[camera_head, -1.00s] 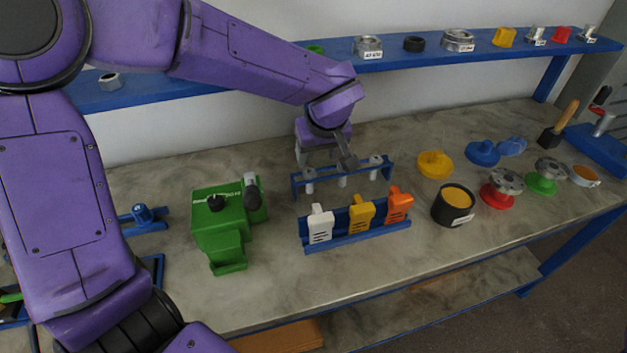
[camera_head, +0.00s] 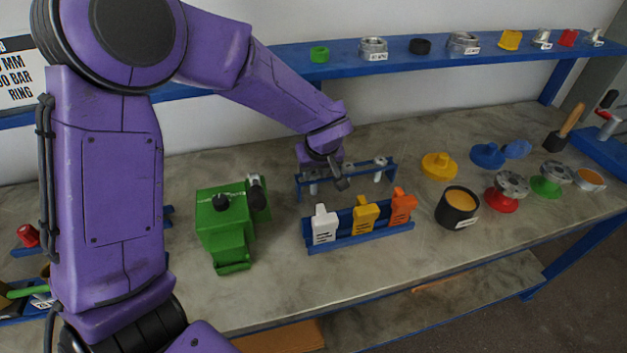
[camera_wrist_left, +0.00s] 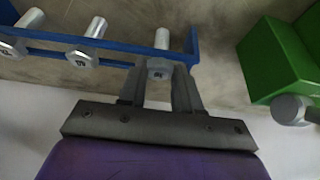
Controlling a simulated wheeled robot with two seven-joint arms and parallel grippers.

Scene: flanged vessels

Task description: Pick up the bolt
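The blue bolt rack (camera_head: 391,168) stands on the workbench behind the tag stand and holds several grey bolts with hex heads up. In the left wrist view, the rack (camera_wrist_left: 193,42) shows bolts in a row, including a middle bolt (camera_wrist_left: 82,59) and an end bolt (camera_wrist_left: 158,68) nearest the green vise. My left gripper (camera_head: 336,184) is over the rack, pointing down. In the wrist view my left gripper (camera_wrist_left: 158,78) has its fingers apart, with the end bolt's head between or just beyond the tips; contact is unclear. My right gripper is out of view.
A green vise (camera_head: 222,235) stands left of the rack. White, yellow and orange tags (camera_head: 364,213) sit in a blue stand in front. A black cup (camera_head: 458,207), yellow cap (camera_head: 439,165) and flanged parts (camera_head: 507,190) are to the right. A blue shelf (camera_head: 395,65) runs behind.

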